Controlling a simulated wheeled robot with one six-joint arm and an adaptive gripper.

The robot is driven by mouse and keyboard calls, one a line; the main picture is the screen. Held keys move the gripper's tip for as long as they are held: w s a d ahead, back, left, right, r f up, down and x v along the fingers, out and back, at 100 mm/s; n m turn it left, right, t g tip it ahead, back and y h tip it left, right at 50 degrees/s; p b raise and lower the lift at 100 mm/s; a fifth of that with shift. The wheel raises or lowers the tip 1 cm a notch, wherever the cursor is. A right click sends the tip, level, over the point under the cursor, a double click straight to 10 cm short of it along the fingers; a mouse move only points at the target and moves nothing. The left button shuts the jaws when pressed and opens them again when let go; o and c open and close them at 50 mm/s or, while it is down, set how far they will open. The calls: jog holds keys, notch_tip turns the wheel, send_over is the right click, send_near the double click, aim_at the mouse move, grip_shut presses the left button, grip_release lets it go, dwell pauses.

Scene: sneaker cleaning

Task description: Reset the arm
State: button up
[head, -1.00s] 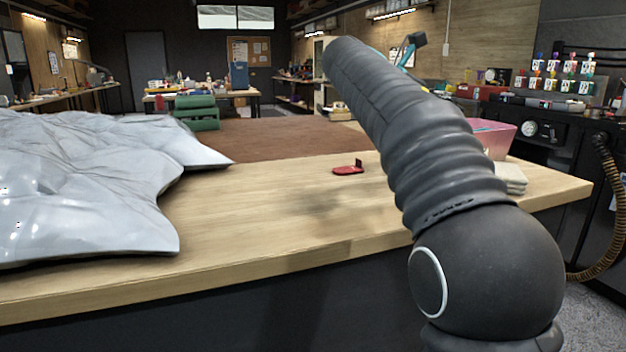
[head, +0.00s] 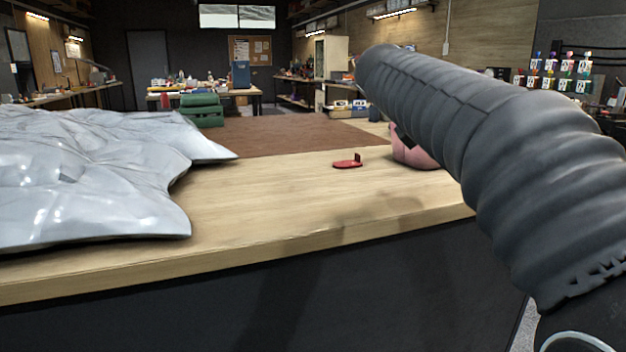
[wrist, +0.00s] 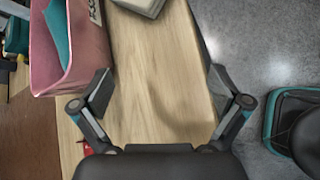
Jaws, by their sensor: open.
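My gripper (wrist: 160,95) shows in the wrist view with its two fingers spread wide and nothing between them. It is above the wooden workbench (wrist: 150,60), close to the bench edge, with grey floor to the right. In the head view my dark ribbed arm covers the right side, and the gripper itself is hidden there.
A pink box (wrist: 70,50) with teal cloth stands left of the gripper; the head view shows part of the pink box (head: 415,155). A red brush-like item (head: 348,162) lies on the bench (head: 290,200). A crumpled silver sheet (head: 90,180) covers the bench's left. The bench middle is clear.

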jog(key=s+a+f+m+y, duration=0.3)
jog(key=s+f+m, duration=0.2)
jog(key=s+f, duration=0.3)
jog(key=s+a+f+m+y, duration=0.2)
jog(key=s+f+m, duration=0.4)
jog(key=s+f, duration=0.3)
jog(key=s+a+f+m+y, duration=0.3)
jog(key=s+f+m, duration=0.3)
jog(key=s+f, duration=0.3)
jog(key=shift+a+f+y, duration=0.3)
jog(key=shift+a+y, duration=0.05)
jog(key=shift+y, duration=0.05)
jog(key=shift+s, duration=0.1)
